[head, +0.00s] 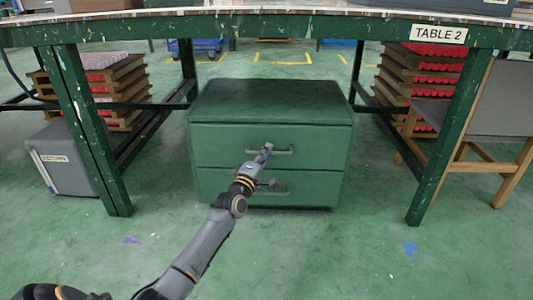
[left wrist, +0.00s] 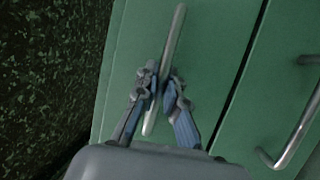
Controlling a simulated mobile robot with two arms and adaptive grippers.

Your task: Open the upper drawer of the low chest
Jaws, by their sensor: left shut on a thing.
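The low green chest (head: 272,97) stands under the table and has two drawers, one above the other. The upper drawer (head: 215,146) looks flush with the chest front. Its bar handle (head: 284,152) is level, and my left gripper (head: 266,151) is at the left part of it. In the left wrist view the two fingers (left wrist: 162,92) are shut around the upper handle (left wrist: 176,38). The lower drawer (head: 215,184) is shut, and its handle (head: 280,192) is partly hidden behind my left arm; it also shows in the left wrist view (left wrist: 300,132). My right gripper is not in view.
The table (head: 300,28) labelled TABLE 2 has green legs on both sides of the chest. Stacked wooden trays (head: 125,85) and a grey box (head: 65,160) stand at left. A chair (head: 490,120) stands at right. The floor before the chest is clear.

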